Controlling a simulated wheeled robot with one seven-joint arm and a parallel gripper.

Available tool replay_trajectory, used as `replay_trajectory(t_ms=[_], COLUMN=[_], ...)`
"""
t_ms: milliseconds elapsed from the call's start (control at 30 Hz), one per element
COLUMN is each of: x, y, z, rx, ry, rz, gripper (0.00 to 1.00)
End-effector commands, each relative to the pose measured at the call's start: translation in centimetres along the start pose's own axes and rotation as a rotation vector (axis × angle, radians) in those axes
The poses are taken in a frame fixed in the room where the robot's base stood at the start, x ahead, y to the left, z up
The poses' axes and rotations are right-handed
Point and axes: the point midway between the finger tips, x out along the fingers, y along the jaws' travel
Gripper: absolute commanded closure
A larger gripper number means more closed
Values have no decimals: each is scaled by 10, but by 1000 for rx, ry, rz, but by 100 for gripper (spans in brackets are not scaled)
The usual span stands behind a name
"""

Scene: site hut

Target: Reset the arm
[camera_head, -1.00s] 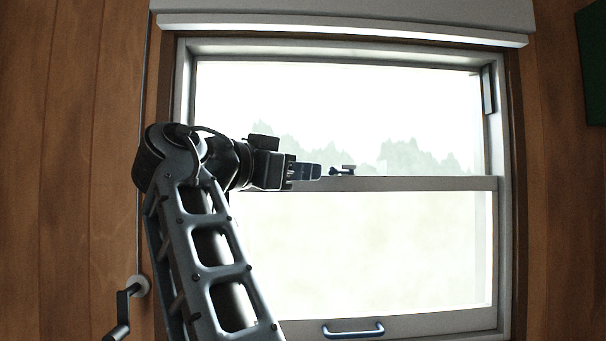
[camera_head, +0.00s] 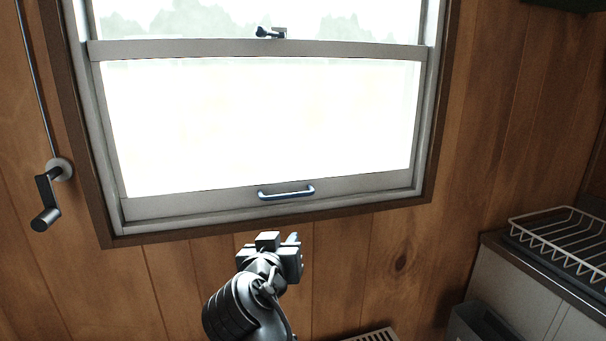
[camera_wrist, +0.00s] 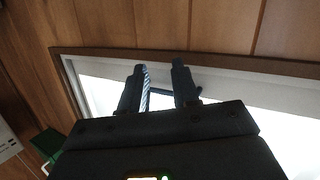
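My gripper (camera_head: 284,250) is low in the head view, below the window's bottom frame and in front of the wood wall. In the wrist view its two dark fingers (camera_wrist: 158,72) stand apart with nothing held between them. The window (camera_head: 265,125) has a lower sash with a blue-grey handle (camera_head: 286,192), which is just above my gripper in the picture. A small latch (camera_head: 270,33) sits on the middle rail. Part of the window frame (camera_wrist: 240,72) shows beyond the fingers in the wrist view. I cannot tell the gripper's distance from the wall.
A crank (camera_head: 47,205) with a cord hangs on the wall left of the window. At right a white wire rack (camera_head: 560,240) stands on a counter, with a grey bin (camera_head: 480,325) below. A slatted item (camera_head: 375,335) is at the bottom edge. A green object (camera_wrist: 52,145) shows in the wrist view.

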Motion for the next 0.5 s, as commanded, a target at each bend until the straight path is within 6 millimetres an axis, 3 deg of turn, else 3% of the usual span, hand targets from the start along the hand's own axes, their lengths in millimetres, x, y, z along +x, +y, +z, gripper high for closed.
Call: replay_trajectory(t_ms=[33, 200, 500], x=[-3, -24, -89], y=[10, 38, 96], z=[30, 110, 219], rx=[-15, -47, -57], ry=[-21, -63, -114], rz=[-20, -101, -214], gripper=[70, 70, 70])
